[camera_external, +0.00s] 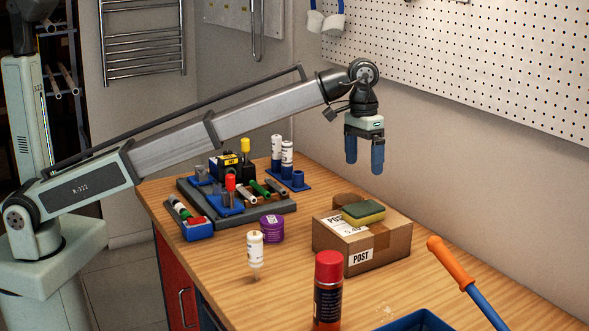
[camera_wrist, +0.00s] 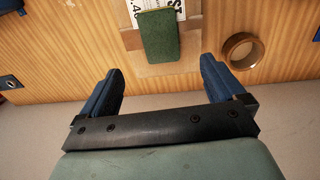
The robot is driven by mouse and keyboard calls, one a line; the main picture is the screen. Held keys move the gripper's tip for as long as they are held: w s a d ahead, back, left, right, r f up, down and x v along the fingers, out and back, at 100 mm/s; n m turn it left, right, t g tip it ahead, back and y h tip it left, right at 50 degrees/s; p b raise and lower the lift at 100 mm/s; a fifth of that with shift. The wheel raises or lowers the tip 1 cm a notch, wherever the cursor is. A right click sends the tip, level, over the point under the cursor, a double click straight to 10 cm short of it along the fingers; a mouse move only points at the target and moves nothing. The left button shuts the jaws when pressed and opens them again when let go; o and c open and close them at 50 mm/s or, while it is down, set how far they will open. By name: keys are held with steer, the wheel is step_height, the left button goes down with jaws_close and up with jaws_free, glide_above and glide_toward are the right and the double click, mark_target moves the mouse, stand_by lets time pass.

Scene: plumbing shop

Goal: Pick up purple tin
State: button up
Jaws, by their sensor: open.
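The purple tin (camera_external: 271,229) is short and round and stands on the wooden bench, just right of the grey tray's front edge and left of the cardboard box. It does not show in the wrist view. My gripper (camera_external: 364,170) hangs high above the back of the bench, behind the box and far to the right of the tin. Its two blue fingers point down and are spread apart with nothing between them. In the wrist view my gripper (camera_wrist: 160,80) is also open and empty.
A cardboard box (camera_external: 335,240) carries a green and yellow sponge (camera_external: 363,213). A red-capped can (camera_external: 328,295) stands in front. A brown ring (camera_wrist: 242,50) lies near the bench edge.

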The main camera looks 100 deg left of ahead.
steer(key=n+y, duration=0.5)
steer(key=n, duration=0.1)
glide_toward(270, 221)
steer(key=shift+t, duration=0.3)
steer(key=shift+s+x, duration=0.15)
steer(key=shift+x, duration=3)
steer(key=shift+s+x, duration=0.15)
steer(key=shift+x, duration=3)
